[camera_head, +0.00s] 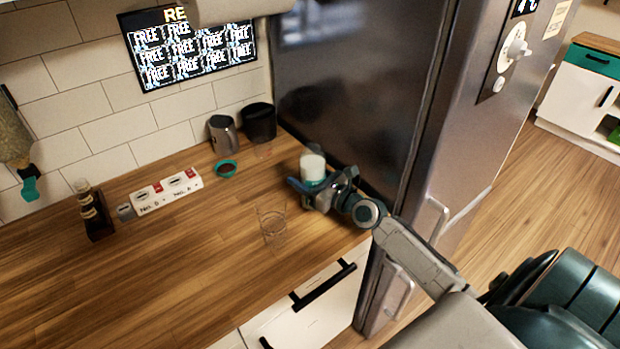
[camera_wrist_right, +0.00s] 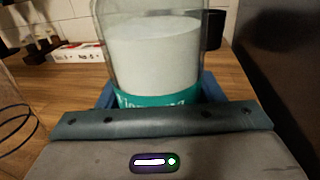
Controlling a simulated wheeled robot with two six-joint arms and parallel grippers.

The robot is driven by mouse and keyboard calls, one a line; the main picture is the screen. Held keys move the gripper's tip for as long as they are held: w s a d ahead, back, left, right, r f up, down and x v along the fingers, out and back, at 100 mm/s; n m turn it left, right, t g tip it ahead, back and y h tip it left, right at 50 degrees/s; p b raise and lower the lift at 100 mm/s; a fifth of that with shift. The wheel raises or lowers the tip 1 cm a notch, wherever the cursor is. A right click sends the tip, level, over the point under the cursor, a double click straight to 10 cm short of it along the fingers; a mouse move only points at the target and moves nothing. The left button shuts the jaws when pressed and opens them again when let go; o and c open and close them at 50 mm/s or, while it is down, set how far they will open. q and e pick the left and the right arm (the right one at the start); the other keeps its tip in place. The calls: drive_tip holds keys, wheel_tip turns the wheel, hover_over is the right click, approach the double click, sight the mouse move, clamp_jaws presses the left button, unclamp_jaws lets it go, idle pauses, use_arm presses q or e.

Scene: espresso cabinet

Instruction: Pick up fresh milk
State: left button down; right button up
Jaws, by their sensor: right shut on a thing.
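The fresh milk (camera_head: 313,165) is a clear jug of white liquid with a teal band near its base. It stands upright at the right end of the wooden counter, close to the fridge. In the right wrist view the milk jug (camera_wrist_right: 155,55) fills the middle, with a dark handle at its right. My right gripper (camera_head: 312,190) is shut on the jug's lower part, its blue fingers on either side of the teal band. Whether the base touches the counter is hidden by the gripper. My left gripper is not in view.
A clear glass (camera_head: 271,222) stands left of my right gripper. A white labelled box (camera_head: 166,191) and a dark bottle rack (camera_head: 94,212) stand left. The fridge (camera_head: 350,90) bounds the right. The front counter is clear.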

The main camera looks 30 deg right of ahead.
sight(308, 146)
drive_tip(key=shift+r, duration=0.2)
drive_tip(key=shift+r+p, duration=1.9)
drive_tip(key=shift+r, duration=0.6)
drive_tip(key=shift+r+p, duration=1.35)
drive_tip(key=shift+r, duration=0.95)
